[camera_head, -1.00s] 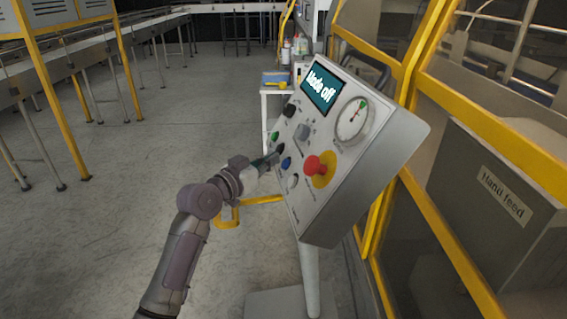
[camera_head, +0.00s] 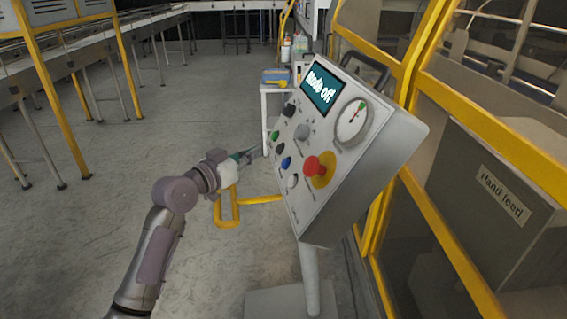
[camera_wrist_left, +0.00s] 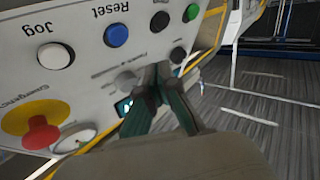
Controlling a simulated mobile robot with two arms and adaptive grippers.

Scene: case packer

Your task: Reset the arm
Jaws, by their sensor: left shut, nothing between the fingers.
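My left arm comes in from the lower left in the head view, and its gripper (camera_head: 250,154) is shut and empty, just left of the control panel (camera_head: 330,215) and apart from its buttons. In the left wrist view the shut fingers (camera_wrist_left: 160,75) show in front of the tilted panel face. The panel carries a blue Reset button (camera_wrist_left: 116,34), a white Jog button (camera_wrist_left: 55,56), a black button (camera_wrist_left: 160,21), a green button (camera_wrist_left: 190,12) and a red emergency knob (camera_wrist_left: 40,132). The panel's screen (camera_head: 321,88) reads "Mode off". My right gripper is not in view.
A yellow guard frame (camera_head: 445,225) and a grey "Hand feed" box (camera_head: 490,185) stand to the right. A small white table (camera_head: 266,90) with bottles is behind the panel. A yellow bent bar (camera_head: 230,222) is below the gripper. Open floor lies to the left.

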